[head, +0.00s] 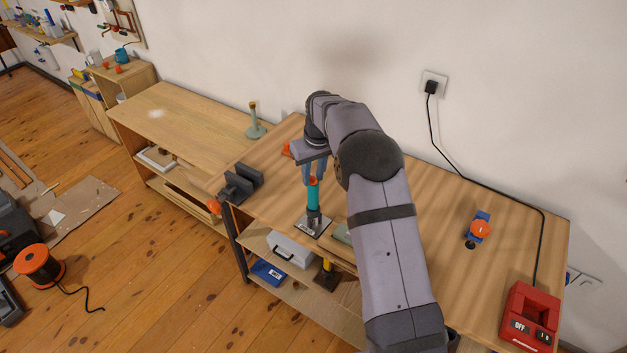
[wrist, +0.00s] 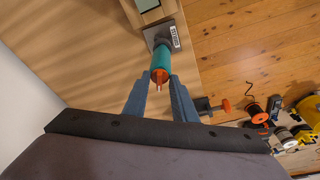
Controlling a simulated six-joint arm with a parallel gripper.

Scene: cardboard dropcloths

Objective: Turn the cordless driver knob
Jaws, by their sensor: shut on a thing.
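The cordless driver (head: 313,197) stands upright on a grey base plate (head: 323,226) near the front edge of the workbench. It has a teal body, and its orange knob (head: 313,180) is at the top. In the wrist view the teal body (wrist: 159,58), the orange knob (wrist: 160,75) and the labelled plate (wrist: 163,36) show. My gripper (head: 313,170) reaches down from above, its blue fingers on either side of the knob. In the wrist view my gripper (wrist: 160,80) is shut on the knob. My arm hides part of the bench behind.
A dark vise (head: 238,183) sits at the bench's left end. A green item (head: 342,234) lies just right of the driver. A blue and orange tool (head: 479,228) and a red switch box (head: 530,318) with a cable are at the right.

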